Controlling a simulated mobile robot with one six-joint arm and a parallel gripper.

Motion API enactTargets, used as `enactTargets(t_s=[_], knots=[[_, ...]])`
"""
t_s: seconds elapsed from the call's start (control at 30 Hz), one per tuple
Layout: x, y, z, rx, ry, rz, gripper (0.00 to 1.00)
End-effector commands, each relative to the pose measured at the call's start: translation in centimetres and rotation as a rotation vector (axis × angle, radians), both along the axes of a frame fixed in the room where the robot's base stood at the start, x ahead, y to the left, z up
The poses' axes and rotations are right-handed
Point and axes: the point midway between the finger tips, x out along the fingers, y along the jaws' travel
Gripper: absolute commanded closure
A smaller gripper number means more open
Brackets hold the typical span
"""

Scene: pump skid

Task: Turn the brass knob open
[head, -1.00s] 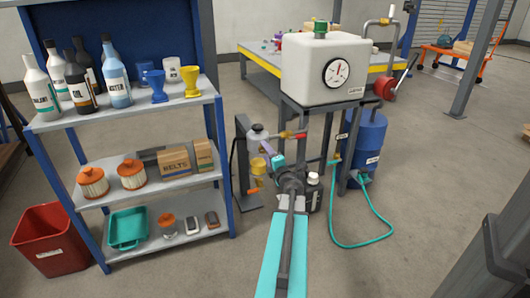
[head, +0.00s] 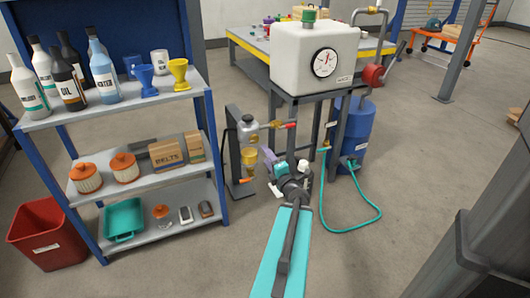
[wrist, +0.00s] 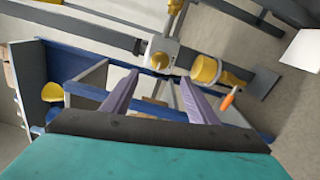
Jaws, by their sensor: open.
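In the wrist view a round brass knob (wrist: 160,60) sits on the face of a pale block, just beyond my fingertips. My gripper (wrist: 160,78) is open, with its two purple fingers apart and nothing between them; the knob shows between the tips, and I cannot tell the exact gap. In the head view my gripper (head: 268,158) is beside the yellow bowl (head: 250,157) under the grey bottle (head: 247,129), to its right. The knob itself is too small to make out there.
A yellow cylinder (wrist: 206,68) and an orange handle (wrist: 228,100) lie right of the knob. A red-handled valve (head: 287,125) is on the pipe above my gripper. The shelf (head: 150,205) stands left, the white tank (head: 305,75) behind right. A teal hose (head: 350,222) lies on the floor.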

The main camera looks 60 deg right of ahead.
Motion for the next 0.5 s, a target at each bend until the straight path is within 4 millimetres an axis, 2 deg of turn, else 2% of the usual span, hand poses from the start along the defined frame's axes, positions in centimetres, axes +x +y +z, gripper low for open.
enactTargets(t_s=[0.5], knots=[[-1.02,0.89,0.06,-0.002,-0.001,0.001,0.47]])
